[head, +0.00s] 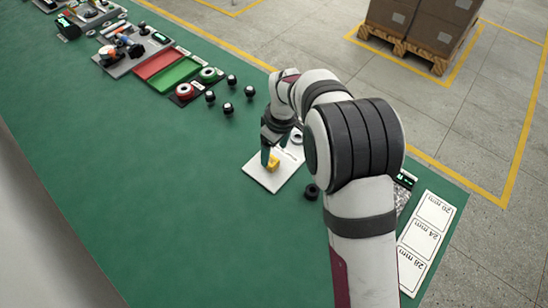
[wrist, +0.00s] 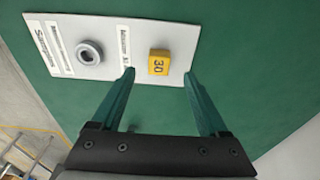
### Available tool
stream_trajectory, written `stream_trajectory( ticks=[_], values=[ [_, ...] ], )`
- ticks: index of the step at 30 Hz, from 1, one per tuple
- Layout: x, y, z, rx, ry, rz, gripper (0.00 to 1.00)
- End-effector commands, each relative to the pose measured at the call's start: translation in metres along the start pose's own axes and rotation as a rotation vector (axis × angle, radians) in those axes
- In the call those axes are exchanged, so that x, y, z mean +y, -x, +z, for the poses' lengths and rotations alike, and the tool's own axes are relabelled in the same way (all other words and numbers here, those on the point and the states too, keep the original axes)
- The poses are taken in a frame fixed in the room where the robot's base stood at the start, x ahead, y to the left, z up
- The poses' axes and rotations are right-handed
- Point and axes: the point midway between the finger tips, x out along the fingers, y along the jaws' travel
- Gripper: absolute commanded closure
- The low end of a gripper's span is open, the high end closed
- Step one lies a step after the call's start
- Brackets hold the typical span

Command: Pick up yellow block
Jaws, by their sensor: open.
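The yellow block (wrist: 159,62), marked "30", sits on a white board (wrist: 120,27) on the green table. In the wrist view it lies ahead of and between the fingertips of my gripper (wrist: 159,74), which is open with dark green fingers. I cannot see either finger touching the block. In the head view my gripper (head: 267,158) is over the board, and the yellow block (head: 273,162) shows partly hidden beside a finger.
A grey ring (wrist: 89,53) sits on the same board. A black ring (head: 312,191) and several black knobs (head: 228,108) stand nearby on the green table (head: 150,190). Red (head: 158,63) and green (head: 177,73) trays lie farther back. The table's left side is clear.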

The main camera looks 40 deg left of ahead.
Motion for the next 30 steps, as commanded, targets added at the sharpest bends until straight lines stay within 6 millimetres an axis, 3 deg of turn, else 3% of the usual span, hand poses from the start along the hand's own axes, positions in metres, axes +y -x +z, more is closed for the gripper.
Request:
stream_trajectory(
  ticks=[8,16,27,29,30],
  values=[
    [0.001,-0.049,-0.005,-0.001,-0.001,-0.001,0.22],
    [0.002,-0.054,-0.005,0.000,-0.002,0.001,0.24],
    [0.002,-0.053,-0.005,0.000,-0.002,0.001,0.91],
    [0.002,-0.053,-0.005,0.000,-0.002,0.001,1.00],
    [0.002,-0.053,-0.005,0.000,-0.002,0.001,1.00]
  ],
)
